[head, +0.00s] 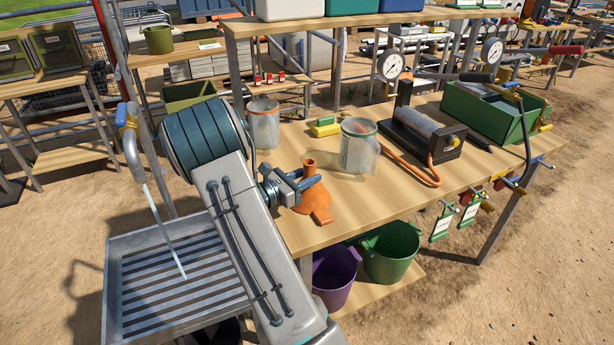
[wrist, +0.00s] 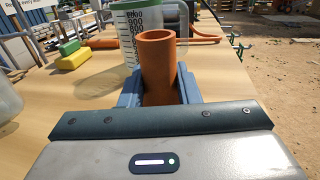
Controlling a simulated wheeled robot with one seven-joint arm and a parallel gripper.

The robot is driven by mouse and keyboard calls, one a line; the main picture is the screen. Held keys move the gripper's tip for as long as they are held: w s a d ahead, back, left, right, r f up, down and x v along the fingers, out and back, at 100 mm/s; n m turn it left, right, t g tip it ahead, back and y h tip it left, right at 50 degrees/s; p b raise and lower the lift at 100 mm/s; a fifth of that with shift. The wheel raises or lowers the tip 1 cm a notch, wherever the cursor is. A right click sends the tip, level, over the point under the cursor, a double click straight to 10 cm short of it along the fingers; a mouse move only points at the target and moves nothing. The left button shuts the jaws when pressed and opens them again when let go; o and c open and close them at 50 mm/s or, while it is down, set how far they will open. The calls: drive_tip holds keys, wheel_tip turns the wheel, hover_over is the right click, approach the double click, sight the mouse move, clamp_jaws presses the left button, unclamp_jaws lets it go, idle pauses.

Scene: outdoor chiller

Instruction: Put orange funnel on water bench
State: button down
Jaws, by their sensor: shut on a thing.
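The orange funnel (head: 313,199) is at the front left of the wooden water bench (head: 372,205), with its spout upward and its wide part low over or on the top. I cannot tell whether it touches the wood. My gripper (head: 297,184) is shut on its spout. In the wrist view the spout (wrist: 157,60) stands upright between the two blue-grey fingers of my gripper (wrist: 158,88). The funnel's wide part is hidden there by my gripper's body.
A clear measuring jug (head: 357,148) stands just behind the funnel, and another clear container (head: 263,124) is at the back left. A yellow-green sponge (head: 324,127), a pump with an orange hose (head: 423,133) and a green toolbox (head: 490,112) are further back. A slatted sink (head: 175,280) is left.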

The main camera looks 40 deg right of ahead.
drive_tip(key=c, duration=1.1)
unclamp_jaws()
drive_tip(key=shift+f, duration=0.1)
